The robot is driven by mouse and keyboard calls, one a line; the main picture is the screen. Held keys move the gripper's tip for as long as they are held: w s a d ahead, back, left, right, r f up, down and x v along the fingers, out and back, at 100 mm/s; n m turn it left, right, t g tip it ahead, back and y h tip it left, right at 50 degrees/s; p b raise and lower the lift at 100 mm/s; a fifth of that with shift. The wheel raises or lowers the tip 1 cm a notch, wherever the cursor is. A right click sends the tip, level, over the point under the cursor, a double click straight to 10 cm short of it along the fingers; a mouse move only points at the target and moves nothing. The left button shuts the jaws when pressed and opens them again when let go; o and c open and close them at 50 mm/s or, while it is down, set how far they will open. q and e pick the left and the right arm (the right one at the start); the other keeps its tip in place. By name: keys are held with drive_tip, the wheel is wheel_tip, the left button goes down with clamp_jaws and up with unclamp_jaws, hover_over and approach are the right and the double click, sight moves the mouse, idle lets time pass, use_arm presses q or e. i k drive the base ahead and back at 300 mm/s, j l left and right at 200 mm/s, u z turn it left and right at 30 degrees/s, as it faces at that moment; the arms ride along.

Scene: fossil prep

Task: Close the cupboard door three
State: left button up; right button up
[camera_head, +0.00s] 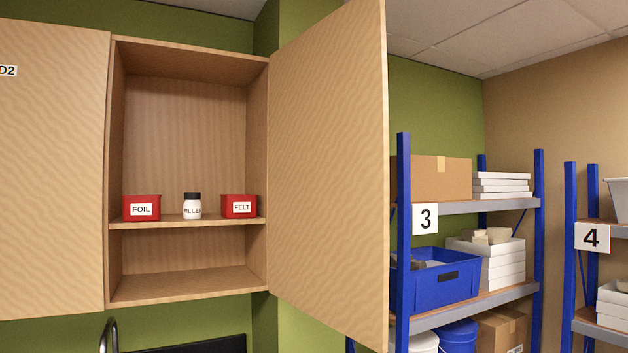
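A wooden wall cupboard (116,180) stands open at the centre left. Its door (325,170) is hinged on the right side and swung wide out toward me. The inner face of this door shows, and no number can be read on it. To the left is a closed wooden door (50,170) with a label ending in "D2", partly cut off by the picture edge. Neither of my grippers is in view.
On the cupboard shelf are a red FOIL box (141,208), a white FILLER jar (192,207) and a red FELT box (239,206). Blue racks marked 3 (425,219) and 4 (592,237) stand at right. A tap (109,335) shows below.

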sight(328, 250)
drive_tip(key=i+l+u, duration=0.15)
drive_tip(key=u, duration=0.2)
drive_tip(key=i+l+u, duration=0.2)
drive_tip(key=u, duration=0.15)
drive_tip(key=i+l+u, duration=0.2)
drive_tip(key=u, duration=0.2)
drive_tip(key=i+l, duration=0.15)
drive_tip(key=l, duration=0.2)
drive_tip(key=i+l+u, duration=0.1)
drive_tip(key=l, duration=0.3)
drive_tip(key=i+l, duration=0.2)
drive_tip(key=l, duration=0.2)
drive_tip(key=i+l+u, duration=0.15)
drive_tip(key=l, duration=0.2)
drive_tip(key=i+l, duration=0.15)
drive_tip(key=l, duration=0.25)
drive_tip(key=i+l+u, duration=0.1)
drive_tip(key=l, duration=0.3)
drive_tip(key=l+u, duration=0.55)
drive_tip(key=l, duration=0.3)
drive_tip(key=k+l+u, duration=0.15)
drive_tip(key=l, duration=0.2)
